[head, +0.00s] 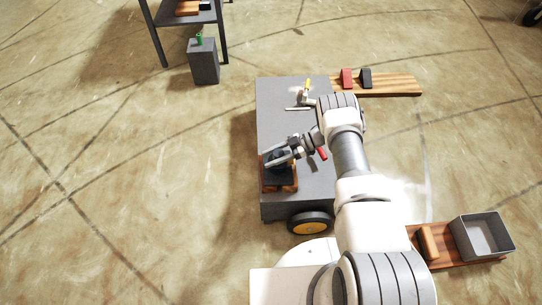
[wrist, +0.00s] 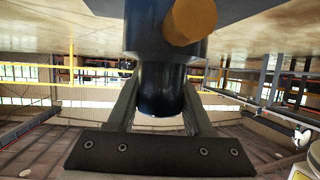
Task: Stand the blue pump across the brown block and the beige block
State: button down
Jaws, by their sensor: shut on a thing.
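The dark blue pump (wrist: 158,85) fills the middle of the wrist view, a rounded body with a round orange-brown part (wrist: 194,20) on it. My gripper (wrist: 160,103) is shut on it, one finger on each side. In the head view my gripper (head: 272,157) holds the pump (head: 279,163) over a brown wooden piece (head: 279,187) at the left front of the grey cart. The pump hides most of that piece's top. I cannot tell whether they touch, or which parts there are the brown and beige blocks.
The grey cart top (head: 280,110) carries a yellow-handled item (head: 307,86) and a red item (head: 322,153). A red block (head: 346,78) and a dark block (head: 365,78) stand on a plank behind. A grey bin (head: 482,240) and an orange-brown block (head: 428,243) are at lower right.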

jog(key=shift+f, duration=0.3)
jog(key=shift+c, duration=1.5)
grip_release()
jog(key=shift+f, duration=0.15)
